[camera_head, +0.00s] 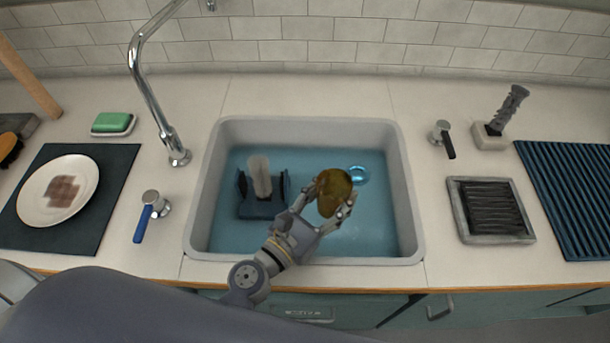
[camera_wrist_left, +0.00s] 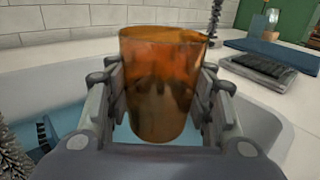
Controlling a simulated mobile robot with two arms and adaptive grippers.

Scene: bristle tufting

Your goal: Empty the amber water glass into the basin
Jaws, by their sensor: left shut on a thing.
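The amber water glass (camera_head: 333,190) is held over the basin (camera_head: 398,200) in the head view. My left gripper (camera_head: 325,198) is shut on the glass, with fingers on both sides of it. In the left wrist view the glass (camera_wrist_left: 162,85) fills the middle between the fingers. It looks roughly upright there, and I cannot tell how much water is inside. The basin's blue floor shows below the glass. My right gripper is not in view.
A dark blue rack (camera_head: 250,208) with a pale upright piece (camera_head: 261,176) stands in the basin's left part. The faucet (camera_head: 150,90) rises at the back left. A blue-handled tap (camera_head: 146,220) and a black-handled tap (camera_head: 445,138) flank the basin. The basin's right part is clear.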

